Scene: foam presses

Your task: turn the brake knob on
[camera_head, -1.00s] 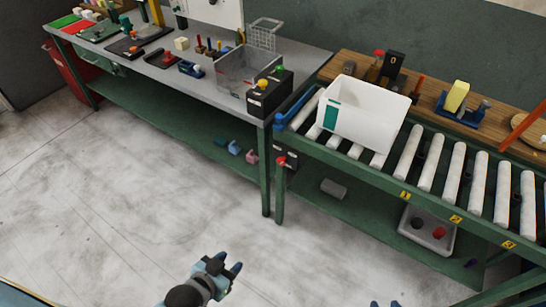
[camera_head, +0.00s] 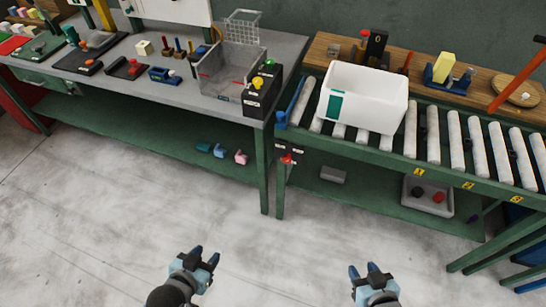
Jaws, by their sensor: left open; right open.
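A red knob (camera_head: 286,160) sits on a small dark panel with white labels at the left leg of the roller conveyor. It looks like the brake knob, but its label is too small to read and its setting cannot be told. A black box (camera_head: 262,96) with a yellow and a green button stands on the grey bench's right end. My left gripper (camera_head: 205,256) is open and empty over the floor, below and left of the red knob. My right gripper (camera_head: 364,270) is open and empty over the floor, below and right of it.
The roller conveyor (camera_head: 457,140) carries a white bin (camera_head: 372,98). The grey bench (camera_head: 130,85) holds tools and a wire basket (camera_head: 231,70). A grey tray (camera_head: 426,206) is on the conveyor's lower shelf. The floor (camera_head: 130,200) in front is clear.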

